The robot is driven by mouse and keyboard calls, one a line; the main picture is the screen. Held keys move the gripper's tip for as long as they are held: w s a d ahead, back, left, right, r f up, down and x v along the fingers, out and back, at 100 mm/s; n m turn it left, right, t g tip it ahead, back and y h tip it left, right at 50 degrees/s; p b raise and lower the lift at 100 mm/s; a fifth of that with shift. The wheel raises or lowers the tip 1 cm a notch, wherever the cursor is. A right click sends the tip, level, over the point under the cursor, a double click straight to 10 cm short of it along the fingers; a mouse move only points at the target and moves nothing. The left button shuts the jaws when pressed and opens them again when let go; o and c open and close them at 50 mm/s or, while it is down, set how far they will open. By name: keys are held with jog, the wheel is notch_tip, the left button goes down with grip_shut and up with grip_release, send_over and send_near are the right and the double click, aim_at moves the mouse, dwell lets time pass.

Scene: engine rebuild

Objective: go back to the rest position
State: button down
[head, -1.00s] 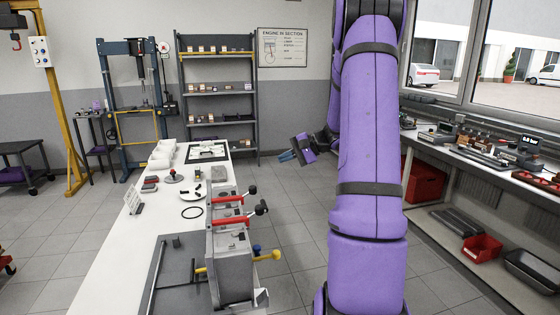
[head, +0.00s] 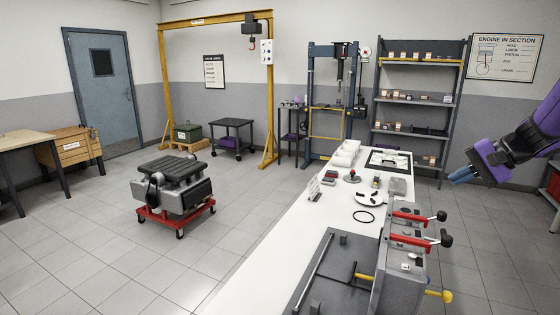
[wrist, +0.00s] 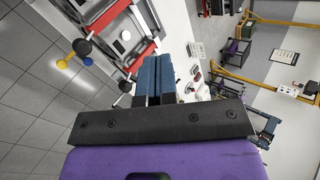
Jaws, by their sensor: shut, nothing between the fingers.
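My gripper (head: 460,176) is at the right of the head view, to the right of the long white bench (head: 262,270) and above the floor. Its blue fingers are together with nothing between them, as the wrist view (wrist: 153,80) also shows. My purple arm enters from the right edge. The gripper is apart from the bench and from the grey fixture with red bars (head: 405,270), which stands at the bench's near right side.
A blue press (head: 316,100), a dark shelf rack (head: 412,98) and a yellow gantry (head: 165,80) stand at the back. Open tiled floor lies between dolly and bench.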

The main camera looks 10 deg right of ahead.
jog(key=s+a+r+n+g+h, duration=0.35)
jog(key=s+a, duration=0.45)
jog(key=a, duration=0.5)
jog(key=s+a+r+n+t+h, duration=0.1)
jog(key=s+a+n+h, duration=0.1)
jog(key=s, duration=0.4)
jog(key=s+a+r+n+t+h, duration=0.1)
jog(key=s+a+n+t+h, duration=0.1)
jog(key=s+a+n, duration=0.2)
jog(key=s, duration=0.3)
jog(key=shift+s+a+r, duration=0.25)
jog(key=shift+s+a, duration=0.05)
jog(key=shift+a, duration=0.1)
dwell(0.4)
